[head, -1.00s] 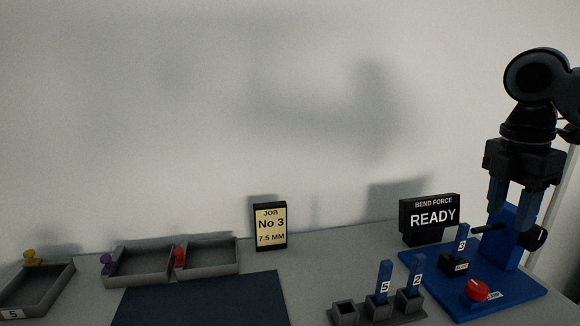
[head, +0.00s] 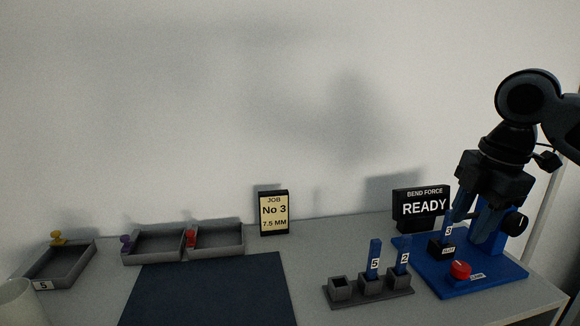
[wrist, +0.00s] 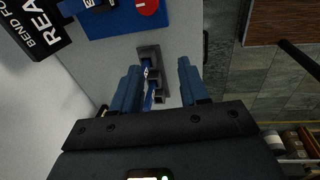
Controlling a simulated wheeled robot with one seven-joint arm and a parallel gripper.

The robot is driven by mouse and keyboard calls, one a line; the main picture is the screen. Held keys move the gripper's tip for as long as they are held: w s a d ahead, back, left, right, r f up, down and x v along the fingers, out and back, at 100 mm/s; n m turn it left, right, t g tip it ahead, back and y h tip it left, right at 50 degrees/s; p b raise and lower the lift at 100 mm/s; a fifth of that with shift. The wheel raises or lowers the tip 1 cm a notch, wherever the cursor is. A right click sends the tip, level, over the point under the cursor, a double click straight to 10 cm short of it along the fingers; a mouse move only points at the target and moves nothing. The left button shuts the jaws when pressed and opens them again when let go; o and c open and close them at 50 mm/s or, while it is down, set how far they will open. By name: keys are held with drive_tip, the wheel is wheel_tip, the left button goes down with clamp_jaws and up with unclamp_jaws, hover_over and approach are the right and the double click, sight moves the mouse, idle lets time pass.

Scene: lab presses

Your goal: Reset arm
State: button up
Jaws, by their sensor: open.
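My gripper (head: 474,224) is at the right in the head view, tilted, with its blue fingers pointing down and slightly left in front of the blue press (head: 490,280). In the wrist view my gripper (wrist: 158,70) shows its two fingers apart with nothing between them. The blue strip marked 3 (head: 448,231) stands upright in the press's black holder (head: 441,248), partly overlapped by the fingers in the picture. The display (head: 424,207) reads BEND FORCE READY.
A grey rack (head: 368,298) holds blue strips 5 (head: 374,259) and 2 (head: 403,255); its left socket is empty. Grey trays (head: 60,272) with coloured knobs, a dark mat (head: 215,290), a pale cup (head: 20,303) and a job card (head: 273,213) reading No 3 share the table.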

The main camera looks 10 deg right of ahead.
drive_tip(key=w+a+f+m+t+y, duration=0.2)
drive_tip(key=a+t+y, duration=0.15)
drive_tip(key=a, duration=0.75)
drive_tip(key=w+a+f+m+t+y, duration=0.2)
drive_tip(key=w+a+y, duration=0.15)
drive_tip(key=a, duration=0.65)
drive_tip(key=s+a+f+m+t+y, duration=0.1)
drive_tip(key=s+a+f+m+t, duration=0.35)
drive_tip(key=a+m+t, duration=0.2)
drive_tip(key=s+d+f+m+t+h, duration=0.15)
drive_tip(key=s+f+m+h, duration=0.35)
drive_tip(key=s, duration=0.6)
drive_tip(key=s+d+f+m+h, duration=0.25)
drive_tip(key=s+f+m, duration=0.3)
drive_tip(key=s, duration=0.55)
drive_tip(key=s+d+r+n, duration=0.1)
drive_tip(key=s+d, duration=0.1)
drive_tip(key=s, duration=0.4)
drive_tip(key=s+d+r+n, duration=0.1)
drive_tip(key=s+d, duration=0.2)
drive_tip(key=s, duration=0.4)
drive_tip(key=s+d+r+h, duration=0.1)
drive_tip(key=s+d, duration=0.2)
drive_tip(key=s, duration=0.3)
drive_tip(key=shift+s+r+n, duration=0.15)
drive_tip(key=shift+r+n, duration=0.05)
drive_tip(key=shift+n, duration=0.2)
